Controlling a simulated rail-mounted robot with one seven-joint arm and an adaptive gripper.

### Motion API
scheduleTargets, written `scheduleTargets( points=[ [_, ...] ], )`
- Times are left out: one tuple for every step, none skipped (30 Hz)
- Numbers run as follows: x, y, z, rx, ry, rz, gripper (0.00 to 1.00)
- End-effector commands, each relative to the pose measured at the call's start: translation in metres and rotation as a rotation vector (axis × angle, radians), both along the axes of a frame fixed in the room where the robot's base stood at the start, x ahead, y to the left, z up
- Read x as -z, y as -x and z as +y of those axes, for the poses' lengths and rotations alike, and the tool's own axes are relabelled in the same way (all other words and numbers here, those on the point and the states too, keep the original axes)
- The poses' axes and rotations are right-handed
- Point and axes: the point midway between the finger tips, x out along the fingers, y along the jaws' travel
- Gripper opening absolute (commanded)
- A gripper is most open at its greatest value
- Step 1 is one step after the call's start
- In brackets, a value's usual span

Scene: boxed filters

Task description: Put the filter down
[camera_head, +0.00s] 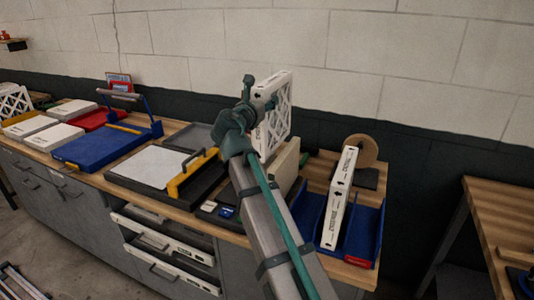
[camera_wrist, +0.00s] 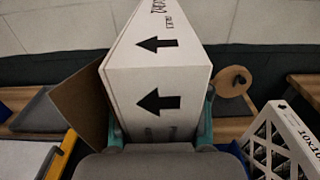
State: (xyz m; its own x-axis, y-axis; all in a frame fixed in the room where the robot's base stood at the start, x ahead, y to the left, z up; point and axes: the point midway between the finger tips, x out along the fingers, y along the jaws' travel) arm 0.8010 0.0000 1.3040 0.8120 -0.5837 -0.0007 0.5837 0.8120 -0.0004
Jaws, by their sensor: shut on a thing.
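The held filter (camera_head: 278,108) is a white-framed panel with a lattice face, upright above the bench in the head view. In the wrist view its white edge with black arrows (camera_wrist: 158,78) fills the middle. My gripper (camera_head: 251,100) is shut on it; the green fingers press on both sides of the frame in the wrist view (camera_wrist: 160,122). A second white filter (camera_head: 339,198) stands in the blue divided bin (camera_head: 369,232) at right. Its lattice face (camera_wrist: 283,142) shows at lower right in the wrist view. The held filter's underside is hidden.
A tan panel (camera_head: 286,165) stands behind my arm, left of the bin. A tape roll (camera_head: 361,150) is behind the bin. A gap separates the right-hand table (camera_head: 490,205).

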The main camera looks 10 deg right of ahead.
Motion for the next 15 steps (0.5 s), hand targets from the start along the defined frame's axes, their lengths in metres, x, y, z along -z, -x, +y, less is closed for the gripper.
scheduleTargets(
  points=[
    [0.014,0.002,0.0,-0.001,0.002,0.004,0.0],
    [0.021,0.002,0.0,-0.001,0.001,0.003,0.0],
    [0.03,0.002,0.0,-0.001,0.003,0.003,0.0],
    [0.038,0.002,0.0,-0.001,0.001,0.003,0.0],
    [0.045,0.002,0.0,-0.001,0.001,0.003,0.0],
    [0.054,0.002,0.0,0.0,0.001,0.003,0.0],
    [0.061,0.002,0.0,0.0,0.002,0.004,0.0],
    [0.068,0.002,0.0,-0.001,0.001,0.003,0.0],
    [0.077,0.002,0.0,-0.001,0.002,0.004,0.0],
    [0.084,0.001,0.0,-0.001,0.002,0.003,0.0],
    [0.091,0.001,0.0,-0.001,0.002,0.004,0.0],
    [0.099,0.001,0.0,-0.001,0.002,0.003,0.0],
    [0.105,0.001,0.0,-0.001,0.003,0.003,0.0],
    [0.112,0.001,0.0,-0.001,0.001,0.003,0.0],
    [0.118,0.001,0.0,-0.001,0.002,0.003,0.0]
  ],
)
